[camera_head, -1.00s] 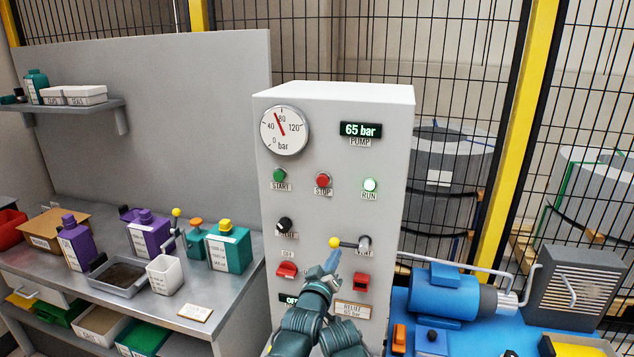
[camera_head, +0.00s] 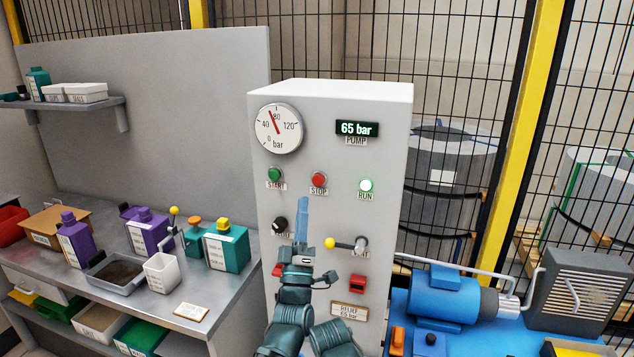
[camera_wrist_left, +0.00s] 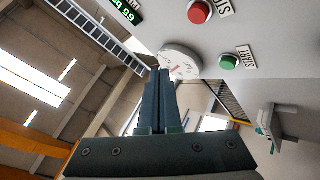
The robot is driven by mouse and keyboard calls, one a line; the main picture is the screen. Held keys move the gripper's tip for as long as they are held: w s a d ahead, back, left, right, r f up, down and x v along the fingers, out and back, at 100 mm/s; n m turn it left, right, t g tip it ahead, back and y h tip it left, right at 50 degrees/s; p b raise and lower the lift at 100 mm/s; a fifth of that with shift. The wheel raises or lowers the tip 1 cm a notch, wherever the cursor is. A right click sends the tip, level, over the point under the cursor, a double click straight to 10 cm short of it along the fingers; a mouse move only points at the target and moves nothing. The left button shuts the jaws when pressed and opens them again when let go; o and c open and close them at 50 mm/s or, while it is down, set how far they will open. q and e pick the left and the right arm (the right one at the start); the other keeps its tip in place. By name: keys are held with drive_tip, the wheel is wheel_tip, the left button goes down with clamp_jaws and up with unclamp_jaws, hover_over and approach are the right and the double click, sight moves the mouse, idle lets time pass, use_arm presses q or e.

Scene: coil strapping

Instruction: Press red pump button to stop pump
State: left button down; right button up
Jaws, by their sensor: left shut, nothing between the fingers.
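The red STOP button (camera_head: 318,179) is on the front of the grey pump cabinet (camera_head: 340,105), between the green START button (camera_head: 274,174) and the lit RUN lamp (camera_head: 366,185). The display (camera_head: 357,128) reads 65 bar. My left gripper (camera_head: 302,204) is shut and empty, pointing up in front of the panel. Its tips are just below and left of the red button, and no contact shows. In the left wrist view the shut fingers (camera_wrist_left: 163,78) point toward the gauge, with the red button (camera_wrist_left: 200,11) at the upper right. My right gripper is not in view.
A yellow-tipped lever (camera_head: 330,243) sticks out right of my left gripper. A black knob (camera_head: 279,224) is to its left, and a red switch (camera_head: 357,283) is lower right. A bench (camera_head: 230,275) with bottles stands left; a blue motor (camera_head: 440,292) is right.

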use_arm(q)
drive_tip(key=shift+w, duration=0.1)
approach(318, 176)
drive_tip(key=shift+s+a+r+x, duration=0.1)
drive_tip(key=shift+x, duration=0.8)
drive_tip(key=shift+s+a+r+x, duration=0.1)
drive_tip(key=shift+r+x, duration=0.05)
drive_tip(key=shift+x, duration=0.7)
drive_tip(key=shift+s+a+r+x, duration=0.1)
drive_tip(key=shift+s+x, duration=0.05)
drive_tip(key=shift+x, duration=0.75)
drive_tip(key=shift+w, duration=0.1)
drive_tip(key=shift+w+d, duration=0.15)
drive_tip(key=shift+w, duration=0.15)
drive_tip(key=shift+w+d, duration=0.15)
drive_tip(key=shift+w, duration=0.3)
idle(0.7)
drive_tip(key=shift+s, duration=0.15)
drive_tip(key=shift+s+a, duration=0.25)
drive_tip(key=shift+s, duration=0.45)
